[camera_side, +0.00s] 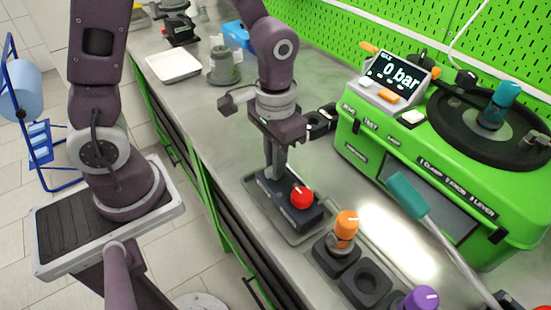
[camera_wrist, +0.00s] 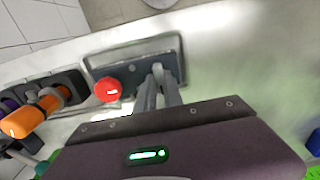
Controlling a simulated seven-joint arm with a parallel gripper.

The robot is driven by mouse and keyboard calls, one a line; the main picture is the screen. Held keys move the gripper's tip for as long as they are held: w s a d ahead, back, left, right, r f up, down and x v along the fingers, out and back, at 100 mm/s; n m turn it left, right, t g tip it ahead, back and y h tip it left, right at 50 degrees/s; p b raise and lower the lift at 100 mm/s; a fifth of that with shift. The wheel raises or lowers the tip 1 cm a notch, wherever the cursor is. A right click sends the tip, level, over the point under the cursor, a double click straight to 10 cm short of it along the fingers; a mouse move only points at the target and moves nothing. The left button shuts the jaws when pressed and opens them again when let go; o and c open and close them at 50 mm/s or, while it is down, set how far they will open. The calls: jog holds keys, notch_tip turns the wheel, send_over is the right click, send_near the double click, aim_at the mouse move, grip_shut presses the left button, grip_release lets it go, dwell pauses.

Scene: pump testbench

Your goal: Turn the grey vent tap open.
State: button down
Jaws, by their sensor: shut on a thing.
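The dark block (camera_side: 315,216) sits in a shallow grey tray on the bench, with a red knob (camera_side: 301,197) on its right part. My gripper (camera_side: 272,178) points down onto the left part of this block, beside the red knob. In the wrist view my gripper (camera_wrist: 158,78) has its fingers close together at the block's top, right of the red knob (camera_wrist: 108,89). The fingers are shut on the grey vent tap, which they almost wholly hide. Its turned angle cannot be made out.
The orange-capped part (camera_side: 346,224) stands in a black holder near the block, with a purple knob (camera_side: 421,299) further right. The green testbench (camera_side: 375,160) stands behind; its display (camera_side: 398,76) reads 0 bar. A teal-handled lever (camera_side: 408,194) juts forward.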

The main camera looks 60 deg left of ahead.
dwell(0.4)
jog(key=c, duration=1.5)
grip_release()
jog(key=shift+o, duration=0.2)
jog(key=shift+r, duration=0.1)
notch_tip(320, 180, up, 7)
jog(key=shift+r, duration=0.15)
jog(key=s+a+r+t, duration=0.4)
jog(key=s+r+t, duration=0.1)
jog(key=s+r, duration=0.4)
jog(key=shift+s+r+t, duration=0.3)
jog(key=shift+s+r, duration=0.1)
jog(key=shift+s, duration=0.8)
